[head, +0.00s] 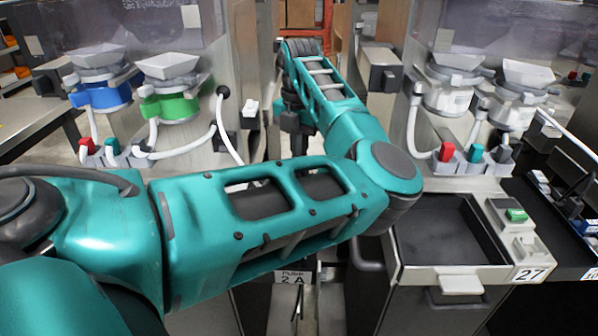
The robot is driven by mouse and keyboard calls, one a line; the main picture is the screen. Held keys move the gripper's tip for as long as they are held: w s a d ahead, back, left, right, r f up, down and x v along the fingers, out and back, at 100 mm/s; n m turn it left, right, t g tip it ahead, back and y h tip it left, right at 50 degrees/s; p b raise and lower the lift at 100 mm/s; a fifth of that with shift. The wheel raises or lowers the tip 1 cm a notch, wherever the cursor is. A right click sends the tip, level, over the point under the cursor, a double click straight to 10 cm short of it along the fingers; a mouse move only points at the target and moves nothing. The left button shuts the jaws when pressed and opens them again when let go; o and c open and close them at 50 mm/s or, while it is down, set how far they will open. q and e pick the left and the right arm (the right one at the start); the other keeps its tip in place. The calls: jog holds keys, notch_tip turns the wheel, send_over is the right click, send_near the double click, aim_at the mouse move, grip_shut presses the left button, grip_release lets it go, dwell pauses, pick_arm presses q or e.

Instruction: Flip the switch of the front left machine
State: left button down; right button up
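The front left machine has a blue canister (103,93) and a green canister (171,106) under white hoppers, at the left of the head view. A red-capped nozzle (87,145) and a teal-capped nozzle (112,146) sit below them. A white lever with a black knob (222,91) stands at its right side, beside a small white block (251,108) on the panel; I cannot tell which part is the switch. My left arm crosses in front of the machine and bends away from me. The dark end of my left gripper (294,124) points down, right of the white block; its fingers are unclear. My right gripper is not in view.
A right machine has white canisters (448,98), red and teal nozzles (446,151) and an open dark tray (447,231) marked 27. My arm hides the left machine's lower front.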

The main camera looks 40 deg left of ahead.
pick_arm(q)
jog(key=shift+f+b, duration=0.8)
jog(key=shift+f, duration=0.25)
jog(key=shift+r, duration=0.1)
dwell(0.3)
jog(key=shift+r+p, duration=2.15)
jog(key=shift+r, duration=1.35)
jog(key=shift+f, duration=0.1)
